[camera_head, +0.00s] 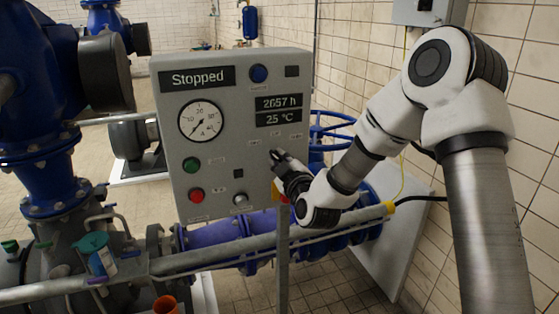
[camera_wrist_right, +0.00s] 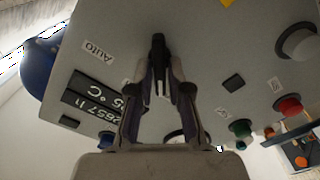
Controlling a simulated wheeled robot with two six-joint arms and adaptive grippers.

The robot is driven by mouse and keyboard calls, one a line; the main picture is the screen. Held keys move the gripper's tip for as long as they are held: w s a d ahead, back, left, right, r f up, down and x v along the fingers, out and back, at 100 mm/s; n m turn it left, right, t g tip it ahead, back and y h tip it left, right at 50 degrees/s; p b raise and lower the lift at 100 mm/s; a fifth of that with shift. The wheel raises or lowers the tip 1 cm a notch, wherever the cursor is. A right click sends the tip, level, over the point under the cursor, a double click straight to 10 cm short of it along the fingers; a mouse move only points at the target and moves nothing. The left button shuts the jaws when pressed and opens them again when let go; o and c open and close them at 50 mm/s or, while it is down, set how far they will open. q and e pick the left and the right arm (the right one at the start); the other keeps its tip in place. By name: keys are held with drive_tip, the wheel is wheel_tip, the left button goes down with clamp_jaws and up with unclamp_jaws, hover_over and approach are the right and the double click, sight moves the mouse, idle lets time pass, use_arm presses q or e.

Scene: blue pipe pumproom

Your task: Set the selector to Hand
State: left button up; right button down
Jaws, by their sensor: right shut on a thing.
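The grey control panel (camera_head: 225,133) stands in the middle of the head view. My right gripper (camera_head: 279,159) reaches the right part of its face from the right. In the right wrist view my right gripper (camera_wrist_right: 158,80) is shut on the dark selector knob (camera_wrist_right: 158,42), which is mostly hidden between the fingertips. Which way the knob points cannot be told. An upside-down "Auto" label (camera_wrist_right: 98,50) shows left of the fingers in that view. The labels above the gripper in the head view are too small to read. My left gripper is out of view.
The panel has a "Stopped" display (camera_head: 197,79), a gauge (camera_head: 200,120), a blue button (camera_head: 259,74), a green button (camera_head: 191,165), a red button (camera_head: 196,195) and a grey knob (camera_head: 240,200). Blue pipework (camera_head: 225,232) runs behind and below. A tiled wall (camera_head: 530,130) is at the right.

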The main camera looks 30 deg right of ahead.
drive_tip(key=c, duration=1.2)
unclamp_jaws()
drive_tip(key=shift+w, duration=0.1)
drive_tip(key=v, duration=0.7)
drive_tip(key=shift+s, duration=0.25)
